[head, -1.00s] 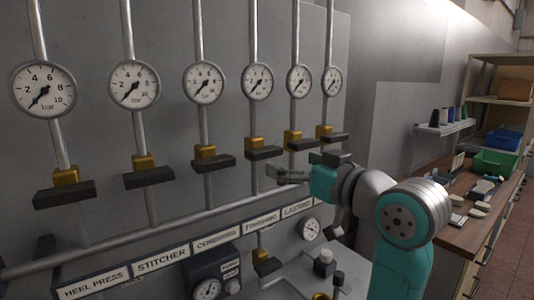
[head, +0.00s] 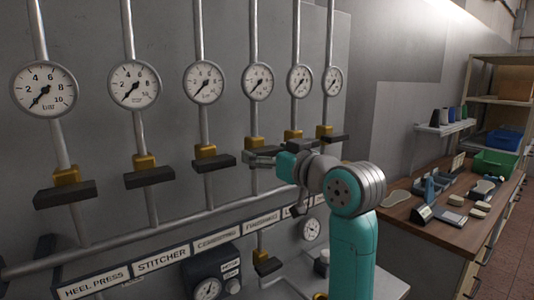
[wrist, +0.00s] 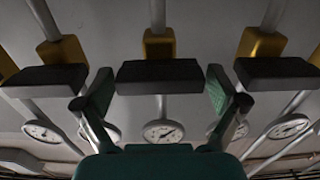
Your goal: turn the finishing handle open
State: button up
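The finishing handle (wrist: 160,77) is a dark bar below a brass valve body (head: 255,143), fourth from the left, over the FINISHING label (head: 262,219). It lies crosswise to its pipe. In the head view my gripper (head: 262,158) is in front of it and hides most of it. In the wrist view my gripper (wrist: 160,90) is open, with one green-padded finger at each side of the handle. Gaps show between the bar and both fingers, so it is not gripped.
Similar dark handles flank it: the cementing handle (head: 213,163) at left and the lasting handle (head: 299,147) at right. Both are close outside my fingers in the wrist view. Gauges (head: 257,82) hang above on the pipes. A wooden bench (head: 440,232) stands at right.

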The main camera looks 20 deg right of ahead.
jog(key=c, duration=0.7)
jog(key=shift+o, duration=0.2)
jog(key=n, duration=0.4)
jog(key=shift+n, duration=0.4)
jog(key=n, duration=0.4)
jog(key=shift+f, duration=0.1)
jog(key=n, duration=0.5)
jog(key=shift+a, duration=0.1)
jog(key=shift+n, duration=2)
jog(key=shift+f, duration=0.1)
